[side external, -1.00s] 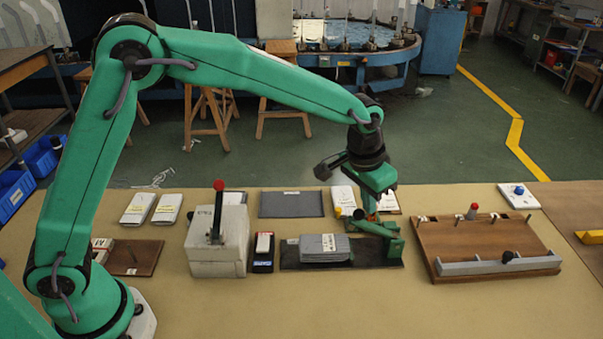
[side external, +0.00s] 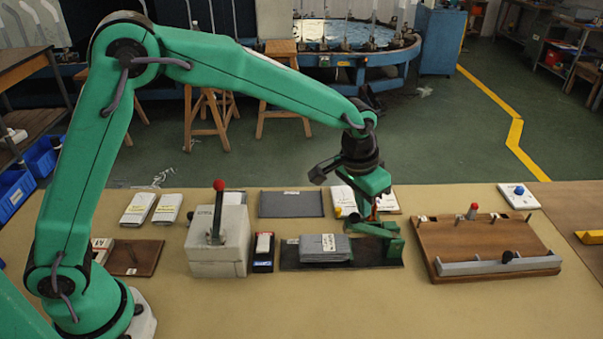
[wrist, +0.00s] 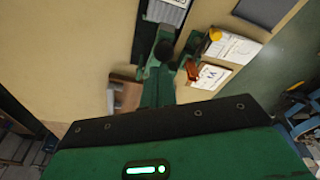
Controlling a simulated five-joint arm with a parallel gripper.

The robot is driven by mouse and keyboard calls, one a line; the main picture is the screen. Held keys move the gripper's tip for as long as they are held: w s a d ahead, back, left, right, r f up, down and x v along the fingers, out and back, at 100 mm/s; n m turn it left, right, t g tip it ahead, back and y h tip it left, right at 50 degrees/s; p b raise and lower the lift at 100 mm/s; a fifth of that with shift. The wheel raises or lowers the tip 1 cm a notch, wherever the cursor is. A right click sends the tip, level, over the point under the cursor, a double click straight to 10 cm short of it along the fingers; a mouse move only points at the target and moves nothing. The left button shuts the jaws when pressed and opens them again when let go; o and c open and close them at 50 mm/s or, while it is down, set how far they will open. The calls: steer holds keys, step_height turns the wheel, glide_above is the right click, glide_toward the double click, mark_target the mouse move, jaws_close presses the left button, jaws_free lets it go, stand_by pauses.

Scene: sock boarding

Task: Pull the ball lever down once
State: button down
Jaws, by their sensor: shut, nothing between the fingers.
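A lever with a red ball (side external: 219,186) stands nearly upright on a grey-white box (side external: 217,252) left of centre in the side view. A green bench device (side external: 390,240) stands right of centre on a dark base plate, and a dark ball-shaped knob on it shows in the wrist view (wrist: 163,50). My gripper (side external: 372,208) points down just above this green device, well to the right of the red-ball lever. It is shut and empty. Its fingertips are small and partly hidden, so I cannot tell whether they touch the device.
A grey folded stack (side external: 325,248) lies on the dark plate beside the device. A wooden board (side external: 480,240) with a grey rail is at the right. White packs (side external: 138,209) and a dark mat (side external: 291,204) lie at the back. The table front is clear.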

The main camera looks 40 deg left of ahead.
mark_target(351, 215)
steer(key=shift+s+a+f, duration=0.3)
steer(key=shift+f, duration=0.25)
steer(key=shift+s+a+f, duration=0.25)
steer(key=shift+s+f, duration=0.05)
steer(key=shift+f, duration=0.25)
steer(key=shift+s+a+f, duration=0.3)
steer(key=shift+f, duration=0.25)
stand_by(1.3)
steer(key=shift+w+d+r, duration=0.45)
steer(key=shift+r, duration=0.45)
steer(key=shift+w+d+r, duration=0.5)
steer(key=shift+r, duration=0.45)
steer(key=shift+w+d+r, duration=0.45)
steer(key=shift+r, duration=0.55)
step_height(351, 215, up, 7)
steer(key=w+d, duration=0.2)
steer(key=shift+w+d, duration=0.35)
